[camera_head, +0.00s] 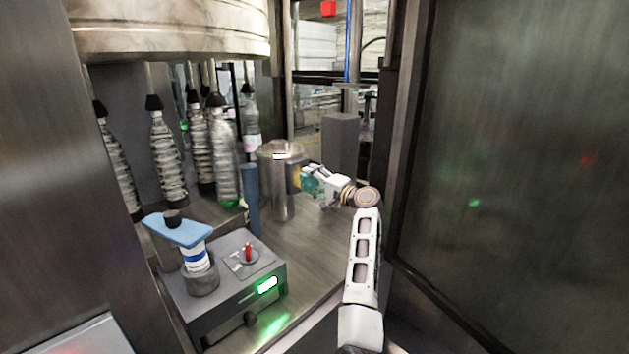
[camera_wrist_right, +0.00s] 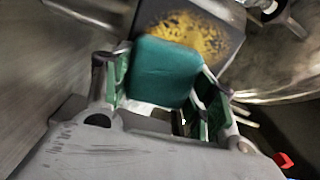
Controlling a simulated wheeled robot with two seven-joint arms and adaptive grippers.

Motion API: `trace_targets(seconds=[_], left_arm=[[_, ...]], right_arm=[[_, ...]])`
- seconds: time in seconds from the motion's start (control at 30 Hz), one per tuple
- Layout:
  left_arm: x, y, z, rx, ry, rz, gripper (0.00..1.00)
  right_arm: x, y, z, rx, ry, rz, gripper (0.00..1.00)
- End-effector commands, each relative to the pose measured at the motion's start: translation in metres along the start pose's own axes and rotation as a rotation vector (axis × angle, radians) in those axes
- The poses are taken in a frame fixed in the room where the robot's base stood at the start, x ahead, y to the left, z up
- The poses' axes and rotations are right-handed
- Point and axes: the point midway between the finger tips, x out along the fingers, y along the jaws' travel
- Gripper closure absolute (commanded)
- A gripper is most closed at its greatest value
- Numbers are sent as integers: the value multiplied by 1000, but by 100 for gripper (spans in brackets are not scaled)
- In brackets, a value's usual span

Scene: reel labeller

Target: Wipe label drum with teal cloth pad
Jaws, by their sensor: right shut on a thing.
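The label drum (camera_head: 282,190) is a grey metal cylinder standing on the deck in the middle of the head view. A yellow patch (camera_head: 296,178) shows on its right side. In the right wrist view a speckled yellow patch (camera_wrist_right: 185,32) lies on a dark surface just beyond the pad. My right gripper (camera_head: 314,180) is shut on the teal cloth pad (camera_wrist_right: 162,72), which sits between its green-lined fingers. The pad is close to the drum's yellow side; I cannot tell whether it touches. My left gripper is not in view.
Several clear bottles (camera_head: 168,160) hang at the left under a large round metal head (camera_head: 170,30). A blue post (camera_head: 251,200) stands left of the drum. A grey control box (camera_head: 225,290) with a red switch and green light is in front. A dark door panel (camera_head: 520,150) bounds the right.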

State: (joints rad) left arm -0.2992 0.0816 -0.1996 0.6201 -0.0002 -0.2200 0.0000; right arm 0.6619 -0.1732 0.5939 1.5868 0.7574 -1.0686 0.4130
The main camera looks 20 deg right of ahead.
Motion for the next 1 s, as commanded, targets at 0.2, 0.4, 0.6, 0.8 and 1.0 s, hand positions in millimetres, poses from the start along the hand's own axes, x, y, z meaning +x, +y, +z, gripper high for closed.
trace_targets(seconds=[0.2,0.4,0.6,0.8,1.0], left_arm=[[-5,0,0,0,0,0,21],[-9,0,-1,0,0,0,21],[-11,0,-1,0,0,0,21],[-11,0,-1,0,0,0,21],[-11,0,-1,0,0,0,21]], right_arm=[[0,-2,13,-1,-2,0,83],[-1,-3,24,0,-3,1,83],[-2,-5,32,-1,-2,-1,83],[-2,-4,32,0,-1,-1,83],[-2,-4,32,0,-1,-1,83]])
